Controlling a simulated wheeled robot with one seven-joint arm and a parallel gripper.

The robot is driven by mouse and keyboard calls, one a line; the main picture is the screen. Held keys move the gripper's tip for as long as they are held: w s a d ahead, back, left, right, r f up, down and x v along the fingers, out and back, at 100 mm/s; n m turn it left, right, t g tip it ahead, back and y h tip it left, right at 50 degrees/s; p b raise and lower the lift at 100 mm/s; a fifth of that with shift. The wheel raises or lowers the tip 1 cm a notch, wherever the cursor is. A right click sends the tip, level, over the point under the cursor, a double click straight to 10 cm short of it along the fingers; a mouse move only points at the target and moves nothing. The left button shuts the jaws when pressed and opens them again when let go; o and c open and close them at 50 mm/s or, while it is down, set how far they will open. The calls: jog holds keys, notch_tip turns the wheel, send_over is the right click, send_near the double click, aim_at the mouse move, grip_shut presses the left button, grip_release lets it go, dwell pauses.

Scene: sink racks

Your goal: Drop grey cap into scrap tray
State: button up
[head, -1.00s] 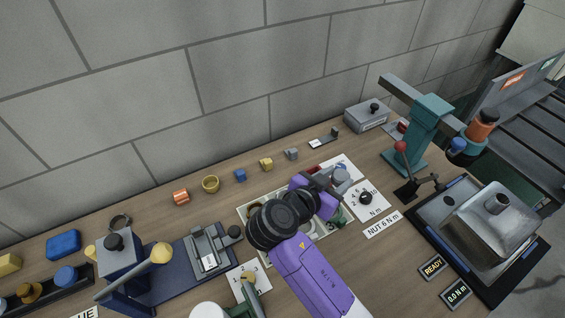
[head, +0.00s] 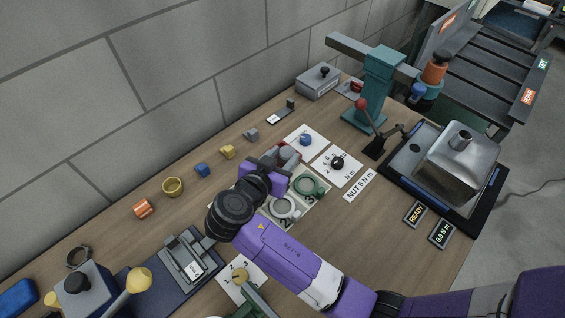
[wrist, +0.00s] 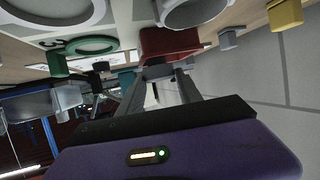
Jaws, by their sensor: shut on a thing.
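My gripper (head: 284,167) is in the middle of the bench, beside the parts board. In the wrist view its two fingers (wrist: 162,74) reach away from the camera, and a small grey piece, taken to be the grey cap (wrist: 156,71), shows between the tips. The cap's shape is mostly hidden. A red box-like thing, possibly the scrap tray (wrist: 168,43), is just past the fingertips. It also shows in the head view (head: 288,151), partly covered by my gripper. I cannot tell whether the cap is over it or beside it.
A green ring (head: 307,185) and a pale ring (head: 284,207) lie on the parts board. Dial cards with a blue knob (head: 305,139) and a black knob (head: 337,162) are to the right. A teal press (head: 376,85) stands behind; small blocks line the wall side.

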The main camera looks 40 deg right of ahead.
jog(key=shift+f, duration=0.25)
jog(key=o, duration=1.4)
notch_tip(320, 180, up, 20)
jog(key=shift+r, duration=0.1)
